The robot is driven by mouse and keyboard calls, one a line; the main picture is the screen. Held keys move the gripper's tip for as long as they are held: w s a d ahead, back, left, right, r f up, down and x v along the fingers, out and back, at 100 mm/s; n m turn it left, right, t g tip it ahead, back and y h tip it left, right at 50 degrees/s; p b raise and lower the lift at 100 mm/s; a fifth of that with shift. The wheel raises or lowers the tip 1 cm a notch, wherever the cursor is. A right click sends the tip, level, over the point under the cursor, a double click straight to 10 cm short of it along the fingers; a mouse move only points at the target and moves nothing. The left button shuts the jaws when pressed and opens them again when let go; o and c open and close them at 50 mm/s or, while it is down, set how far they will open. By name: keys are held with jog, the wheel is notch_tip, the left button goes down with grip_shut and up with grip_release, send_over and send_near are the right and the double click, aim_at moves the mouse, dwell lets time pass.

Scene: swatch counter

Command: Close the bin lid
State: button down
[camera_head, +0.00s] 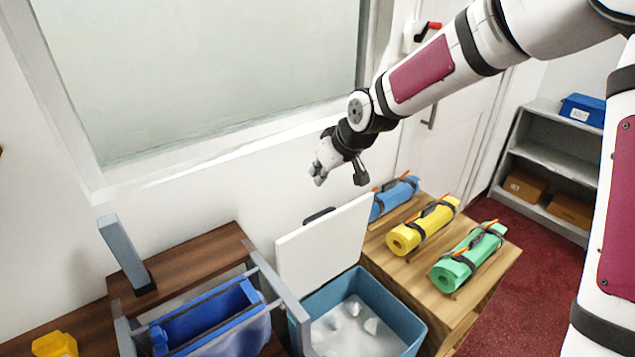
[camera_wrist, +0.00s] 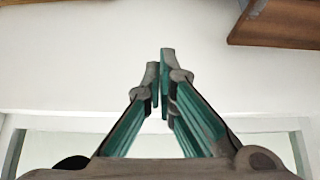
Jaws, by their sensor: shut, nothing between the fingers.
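The bin (camera_head: 408,325) is a blue-teal box at the bottom centre of the head view, with pale crumpled pieces inside. Its white lid (camera_head: 325,248) stands open, raised at the bin's back edge and leaning toward the wall, with a dark handle (camera_head: 319,215) at its top edge. My gripper (camera_head: 317,180) is above the lid's top edge, near the wall and apart from the lid. In the wrist view my gripper (camera_wrist: 163,62) has its fingertips together with nothing between them. The bin and lid do not show clearly in the wrist view.
Right of the bin, a wooden counter holds blue (camera_head: 394,197), yellow (camera_head: 423,228) and green (camera_head: 469,257) rolls. Left of it, a grey frame holds a blue fabric bin (camera_head: 208,322). The wall and window (camera_head: 220,70) are behind. Red floor (camera_head: 540,270) lies open at right.

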notch_tip(320, 180, down, 8)
jog(key=w, duration=0.1)
jog(key=shift+a+f+p, duration=0.25)
jog(key=shift+a+p, duration=0.1)
jog(key=shift+s+d, duration=0.1)
dwell(0.4)
